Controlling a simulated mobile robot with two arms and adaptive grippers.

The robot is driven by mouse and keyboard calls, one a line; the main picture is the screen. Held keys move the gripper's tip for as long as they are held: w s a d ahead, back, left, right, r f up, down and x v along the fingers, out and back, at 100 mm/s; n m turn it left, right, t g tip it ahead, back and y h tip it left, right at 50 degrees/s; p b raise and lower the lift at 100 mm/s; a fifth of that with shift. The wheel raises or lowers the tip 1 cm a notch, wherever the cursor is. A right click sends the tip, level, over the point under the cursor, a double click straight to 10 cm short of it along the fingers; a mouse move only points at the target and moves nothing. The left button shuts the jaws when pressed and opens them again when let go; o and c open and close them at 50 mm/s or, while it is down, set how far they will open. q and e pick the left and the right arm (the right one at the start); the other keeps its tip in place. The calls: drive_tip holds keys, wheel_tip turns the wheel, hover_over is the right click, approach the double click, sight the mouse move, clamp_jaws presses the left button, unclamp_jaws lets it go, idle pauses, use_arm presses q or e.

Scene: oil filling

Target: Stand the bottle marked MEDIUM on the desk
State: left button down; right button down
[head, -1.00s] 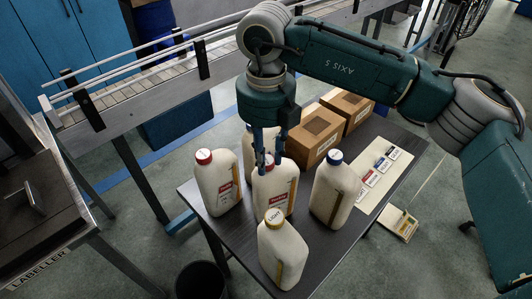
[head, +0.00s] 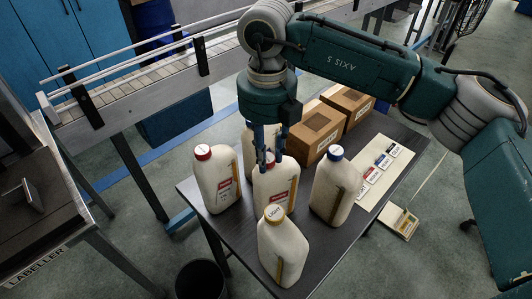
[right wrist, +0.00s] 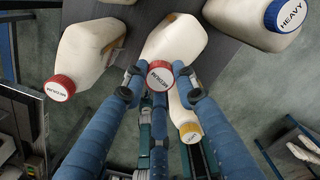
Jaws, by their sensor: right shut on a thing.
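My right gripper (head: 268,162) is shut on the red cap of a white bottle marked MEDIUM (head: 276,190) in the middle of the dark desk (head: 196,196). In the right wrist view the fingers (right wrist: 158,78) close around that red cap (right wrist: 160,75). The held bottle looks upright in the head view; I cannot tell whether its base touches the desk. A second red-capped MEDIUM bottle (head: 216,182) stands to its left; its cap shows in the right wrist view (right wrist: 60,88). My left gripper is not in view.
A blue-capped HEAVY bottle (head: 335,192) stands close on the right, a yellow-capped LIGHT bottle (head: 282,252) in front. Another white bottle (head: 247,150) is partly hidden behind the gripper. Cardboard boxes (head: 318,130) and a card with labels (head: 382,180) lie toward the desk's far right.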

drive_tip(key=shift+f+b, duration=0.1)
drive_tip(key=shift+b, duration=0.3)
idle(0.9)
drive_tip(key=c, duration=1.3)
unclamp_jaws()
drive_tip(key=shift+o, duration=0.9)
drive_tip(key=shift+s+f, duration=0.1)
drive_tip(key=o, duration=0.4)
drive_tip(key=shift+r+p, duration=1.7)
drive_tip(key=shift+r, duration=1.9)
